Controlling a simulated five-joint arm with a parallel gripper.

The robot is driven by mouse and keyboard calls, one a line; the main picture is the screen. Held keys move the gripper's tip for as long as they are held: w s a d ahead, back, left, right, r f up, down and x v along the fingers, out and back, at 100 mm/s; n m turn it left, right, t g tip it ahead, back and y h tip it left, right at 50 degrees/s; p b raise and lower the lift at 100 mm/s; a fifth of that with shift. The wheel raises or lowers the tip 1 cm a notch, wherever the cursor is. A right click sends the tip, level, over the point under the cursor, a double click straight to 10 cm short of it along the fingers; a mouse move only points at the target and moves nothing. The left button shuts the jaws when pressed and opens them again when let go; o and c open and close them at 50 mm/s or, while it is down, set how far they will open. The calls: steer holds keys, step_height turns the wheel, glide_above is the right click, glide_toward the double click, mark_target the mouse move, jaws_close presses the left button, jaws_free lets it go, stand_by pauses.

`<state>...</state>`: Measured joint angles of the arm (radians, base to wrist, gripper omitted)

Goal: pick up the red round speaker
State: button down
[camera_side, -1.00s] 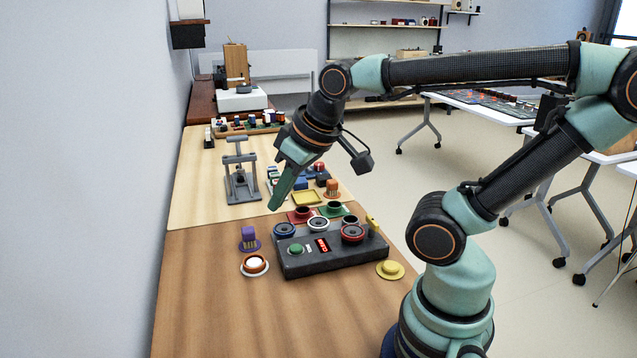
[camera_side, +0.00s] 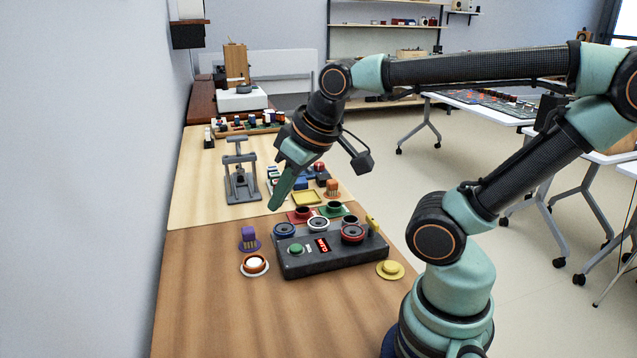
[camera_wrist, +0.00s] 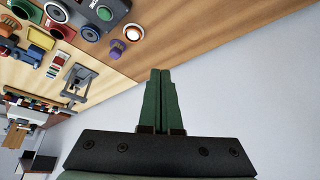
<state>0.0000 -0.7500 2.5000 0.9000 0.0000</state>
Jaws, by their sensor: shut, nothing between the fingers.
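The red round speaker (camera_side: 352,233) sits at the right end of the top of a dark grey box (camera_side: 335,262) in the side view. A white round one (camera_side: 318,224) and a blue round one (camera_side: 284,230) sit to its left on the same box. My gripper (camera_side: 273,206) is shut and empty, pointing down, above and behind the box's left end, apart from the red speaker. In the wrist view its green fingers (camera_wrist: 161,72) are together with nothing between them. Part of the box (camera_wrist: 108,12) shows at the top there; I cannot make out the red speaker.
A purple piece (camera_side: 249,238) and an orange-and-white round piece (camera_side: 254,264) stand left of the box; a yellow one (camera_side: 390,269) is at its right. A grey stand (camera_side: 241,178) and several coloured parts are behind. The front wooden table (camera_side: 255,325) is clear.

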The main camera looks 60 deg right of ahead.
jaws_free()
steer(key=m+g, duration=0.6)
steer(key=m, duration=1.8)
glide_above(351, 231)
step_height(351, 231, down, 15)
steer(key=shift+w+r, duration=0.15)
steer(key=shift+s+f, duration=0.2)
steer(key=shift+f, duration=2.45)
